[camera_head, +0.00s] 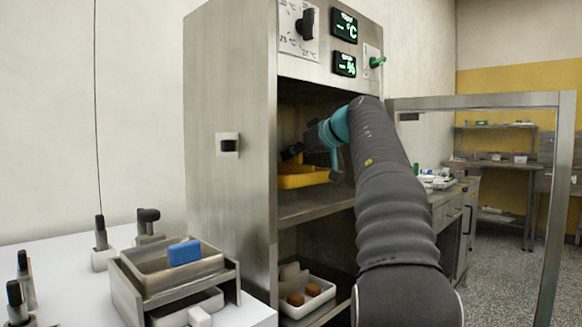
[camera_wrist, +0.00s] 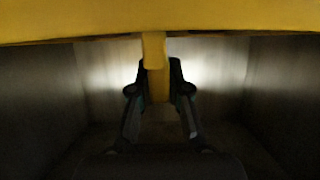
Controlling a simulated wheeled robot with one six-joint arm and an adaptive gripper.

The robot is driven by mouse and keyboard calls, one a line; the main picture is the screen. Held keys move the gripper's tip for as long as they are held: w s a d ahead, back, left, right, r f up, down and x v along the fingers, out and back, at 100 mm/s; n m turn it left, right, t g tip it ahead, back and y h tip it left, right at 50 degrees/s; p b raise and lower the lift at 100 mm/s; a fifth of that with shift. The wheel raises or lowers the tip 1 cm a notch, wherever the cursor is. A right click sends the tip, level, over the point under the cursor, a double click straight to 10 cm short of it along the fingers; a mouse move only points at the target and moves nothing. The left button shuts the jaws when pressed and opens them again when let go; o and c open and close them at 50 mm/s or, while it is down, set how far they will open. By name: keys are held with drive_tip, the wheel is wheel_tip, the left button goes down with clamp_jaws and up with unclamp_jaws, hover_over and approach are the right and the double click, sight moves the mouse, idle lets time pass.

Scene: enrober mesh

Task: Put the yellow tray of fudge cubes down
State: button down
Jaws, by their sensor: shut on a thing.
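The yellow tray (camera_head: 302,177) is inside the open steel cabinet, at the level of its upper shelf (camera_head: 315,203). My gripper (camera_head: 298,151) is at the tray, partly hidden by my arm in the head view. In the wrist view the yellow tray (camera_wrist: 70,18) fills the top edge, and my gripper (camera_wrist: 157,75) is shut on its yellow handle (camera_wrist: 154,50). I cannot tell whether the tray touches the shelf. No fudge cubes can be made out in either view.
The glass-framed cabinet door (camera_head: 480,101) stands open on the right. A white tray with brown pieces (camera_head: 306,297) sits on the lower shelf. A white table (camera_head: 75,270) at left holds a steel pan (camera_head: 150,268) with a blue block (camera_head: 185,252). Steel cabinet walls flank my gripper.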

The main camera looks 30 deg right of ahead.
sight(296, 164)
wheel_tip(296, 164, down, 2)
drive_tip(key=shift+f, duration=0.15)
drive_tip(key=shift+w+a+f, duration=0.1)
drive_tip(key=shift+w+f, duration=0.05)
drive_tip(key=shift+f, duration=0.15)
drive_tip(key=shift+f, duration=0.15)
drive_tip(key=c, duration=1.1)
unclamp_jaws()
drive_tip(key=shift+c, duration=0.2)
drive_tip(key=shift+s+r, duration=0.25)
drive_tip(key=v, duration=1.1)
drive_tip(key=shift+s, duration=0.15)
drive_tip(key=shift+r, duration=0.1)
